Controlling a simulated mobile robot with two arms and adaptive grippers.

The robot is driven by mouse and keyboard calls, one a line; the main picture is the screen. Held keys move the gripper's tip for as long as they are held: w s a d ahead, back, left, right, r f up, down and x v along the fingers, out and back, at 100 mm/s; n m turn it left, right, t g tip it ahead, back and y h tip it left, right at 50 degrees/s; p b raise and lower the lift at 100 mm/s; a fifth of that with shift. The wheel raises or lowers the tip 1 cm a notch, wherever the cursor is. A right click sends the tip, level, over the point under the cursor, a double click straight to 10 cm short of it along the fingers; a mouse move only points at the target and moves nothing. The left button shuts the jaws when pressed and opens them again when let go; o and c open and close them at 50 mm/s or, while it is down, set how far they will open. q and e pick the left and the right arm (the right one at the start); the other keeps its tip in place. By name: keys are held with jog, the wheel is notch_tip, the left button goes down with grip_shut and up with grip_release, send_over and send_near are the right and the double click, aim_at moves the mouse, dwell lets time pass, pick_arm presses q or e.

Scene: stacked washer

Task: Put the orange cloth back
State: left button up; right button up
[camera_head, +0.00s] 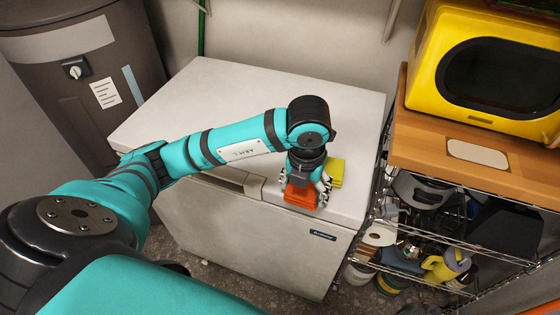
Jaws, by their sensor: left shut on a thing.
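The orange cloth (300,197) is a small folded block at the front edge of the white chest appliance's top. My left gripper (306,184) points down over it and is shut on it, with the fingers on either side. I cannot tell whether the cloth still touches the top surface. A yellow folded cloth (336,172) lies just behind and to the right of the gripper. My right gripper is out of view.
The white chest appliance (210,95) has a mostly bare top. A wire shelf with a wooden top (425,140) stands at the right, bearing a yellow microwave (450,40). A dark cylindrical tank (130,60) stands at the back left.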

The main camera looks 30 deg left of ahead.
pick_arm(q)
jog(key=p, duration=0.4)
send_over(281, 160)
jog(key=shift+s+d+f, duration=0.1)
jog(key=shift+s+f, duration=0.2)
jog(key=shift+f, duration=0.4)
jog(key=shift+f+p, duration=0.35)
jog(key=shift+p, duration=0.05)
notch_tip(281, 160, down, 2)
jog(key=shift+w+f+p, duration=0.1)
jog(key=shift+f+p, duration=0.1)
jog(key=shift+p, duration=0.25)
jog(key=shift+f, duration=0.3)
jog(key=shift+f, duration=0.2)
jog(key=o, duration=1.2)
jog(key=shift+r, duration=0.1)
jog(key=shift+c, duration=0.2)
jog(key=shift+r, duration=0.1)
